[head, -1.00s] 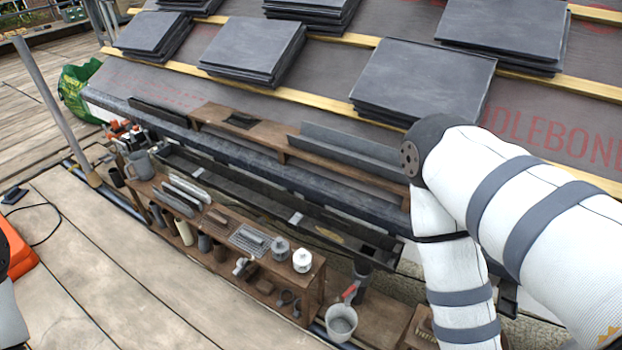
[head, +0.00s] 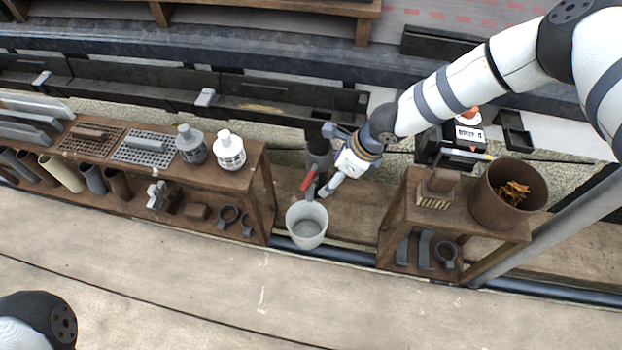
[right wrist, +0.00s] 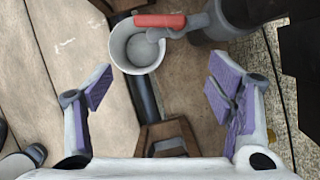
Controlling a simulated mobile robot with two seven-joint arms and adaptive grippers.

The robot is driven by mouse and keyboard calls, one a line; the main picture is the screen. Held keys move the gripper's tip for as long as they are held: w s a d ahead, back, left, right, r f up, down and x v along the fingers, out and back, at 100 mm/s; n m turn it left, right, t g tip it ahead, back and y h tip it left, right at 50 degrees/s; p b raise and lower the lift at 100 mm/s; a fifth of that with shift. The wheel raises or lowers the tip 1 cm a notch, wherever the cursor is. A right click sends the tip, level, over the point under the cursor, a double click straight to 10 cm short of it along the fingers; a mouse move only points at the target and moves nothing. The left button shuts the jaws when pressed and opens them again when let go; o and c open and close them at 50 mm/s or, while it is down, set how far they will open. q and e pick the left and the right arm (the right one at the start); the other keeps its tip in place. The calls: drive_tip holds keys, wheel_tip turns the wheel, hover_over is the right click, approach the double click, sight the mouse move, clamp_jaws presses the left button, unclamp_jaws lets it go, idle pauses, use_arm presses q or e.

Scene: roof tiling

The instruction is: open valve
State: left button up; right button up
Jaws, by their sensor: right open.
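The valve's red lever handle (head: 309,181) sits on the grey downpipe (head: 318,150), above a pale bucket (head: 306,222). In the right wrist view the red handle (right wrist: 160,20) lies crosswise at the top, beyond the fingertips, and partly overlaps the bucket (right wrist: 138,50). My right gripper (head: 326,174) is close to the right of the valve. In its wrist view the jaws (right wrist: 158,85) are spread wide with purple pads and nothing between them. I see no contact with the handle. My left gripper is out of view.
A wooden shelf (head: 258,160) with pipes and bottles stands left of the bucket. A smaller wooden stand (head: 392,213) with a brush and a brown pot (head: 507,190) of leaves stands right. The gutter (head: 270,105) runs behind. The plank floor in front is mostly clear.

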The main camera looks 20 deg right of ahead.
sight(309, 179)
drive_tip(key=w+a+b, duration=0.1)
drive_tip(key=w+a+f+b, duration=0.1)
drive_tip(key=w+a, duration=0.1)
drive_tip(key=shift+w+f, duration=0.15)
drive_tip(key=shift+f, duration=0.05)
drive_tip(key=b+x, duration=0.1)
drive_tip(key=x, duration=0.2)
drive_tip(key=shift+w+f, duration=0.15)
drive_tip(key=shift+f, duration=0.15)
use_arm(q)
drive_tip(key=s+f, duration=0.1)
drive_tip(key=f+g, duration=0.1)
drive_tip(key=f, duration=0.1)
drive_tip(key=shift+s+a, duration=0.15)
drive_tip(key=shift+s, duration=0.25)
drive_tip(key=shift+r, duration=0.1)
use_arm(e)
drive_tip(key=c, duration=1.2)
use_arm(q)
drive_tip(key=shift+b, duration=0.3)
use_arm(e)
drive_tip(key=shift+o, duration=0.2)
